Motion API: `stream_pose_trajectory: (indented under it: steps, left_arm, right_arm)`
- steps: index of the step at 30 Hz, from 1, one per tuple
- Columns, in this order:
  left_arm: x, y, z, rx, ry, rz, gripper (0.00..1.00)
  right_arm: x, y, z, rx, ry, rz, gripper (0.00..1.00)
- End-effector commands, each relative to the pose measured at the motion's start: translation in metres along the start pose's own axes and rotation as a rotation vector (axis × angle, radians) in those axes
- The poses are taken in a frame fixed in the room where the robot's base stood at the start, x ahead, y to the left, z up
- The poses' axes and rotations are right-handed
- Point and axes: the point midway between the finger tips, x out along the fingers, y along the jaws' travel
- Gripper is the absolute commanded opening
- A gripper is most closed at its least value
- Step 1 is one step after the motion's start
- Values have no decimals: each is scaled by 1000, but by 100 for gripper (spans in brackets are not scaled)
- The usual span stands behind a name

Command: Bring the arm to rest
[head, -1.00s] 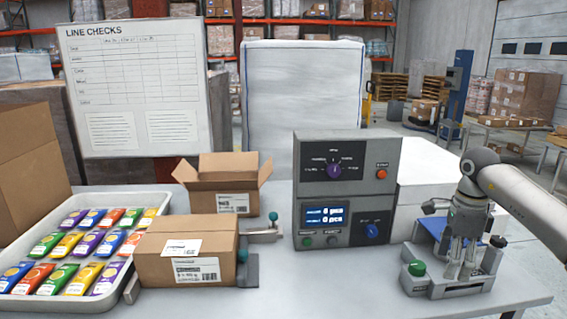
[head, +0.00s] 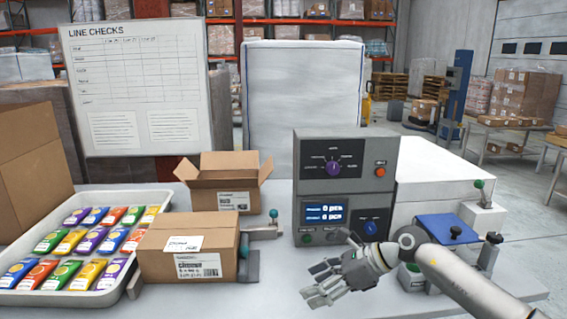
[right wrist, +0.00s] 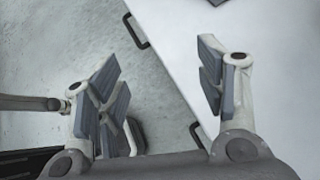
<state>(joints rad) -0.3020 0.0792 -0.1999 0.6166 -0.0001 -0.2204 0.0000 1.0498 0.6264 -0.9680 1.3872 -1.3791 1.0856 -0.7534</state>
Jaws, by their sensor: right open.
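My right gripper (head: 328,281) is in front of the grey control unit, low over the front part of the white table (head: 215,303), its fingers pointing left. In the right wrist view its fingers (right wrist: 165,95) are spread apart with nothing between them; the table edge and the floor lie below. The right arm comes in from the lower right. My left gripper does not show in the head view.
A grey control unit (head: 345,190) stands behind the gripper. Right of it is a fixture with a blue plate (head: 447,228). A closed carton (head: 186,252), an open carton (head: 222,181) and a tray of coloured packets (head: 158,203) stand to the left.

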Motion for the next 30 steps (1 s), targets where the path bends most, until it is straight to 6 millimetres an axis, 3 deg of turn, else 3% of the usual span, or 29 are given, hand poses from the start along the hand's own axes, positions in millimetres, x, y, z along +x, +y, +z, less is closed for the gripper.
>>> stream_pose_trajectory:
  steps: [1, 3, 6, 10, 14, 17, 20, 25, 29, 30]
  left_arm:
    - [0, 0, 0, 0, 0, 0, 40]
    - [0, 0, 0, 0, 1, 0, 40]
    - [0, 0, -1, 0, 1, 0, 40]
    - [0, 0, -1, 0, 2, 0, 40]
    - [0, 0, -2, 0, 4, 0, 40]
    - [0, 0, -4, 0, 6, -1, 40]
    - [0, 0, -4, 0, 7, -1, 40]
    - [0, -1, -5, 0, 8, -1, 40]
    - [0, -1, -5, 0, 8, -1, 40]
    - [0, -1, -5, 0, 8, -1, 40]
  right_arm:
    - [20, 20, 19, 61, -129, 29, 64]
    - [34, 40, 47, 167, -306, 55, 64]
    - [38, 59, 81, 352, -550, 87, 64]
    - [23, 66, 106, 649, -840, 115, 64]
    - [-2, 56, 102, 995, -1097, 123, 64]
    - [-21, 44, 77, 1286, -1268, 108, 64]
    - [-35, 34, 35, 1591, -1412, 73, 64]
    - [-44, 38, -65, 2134, -1594, -47, 64]
    - [-42, 71, -150, 2550, -1669, -205, 64]
    - [-40, 86, -174, -2630, 1653, 260, 64]
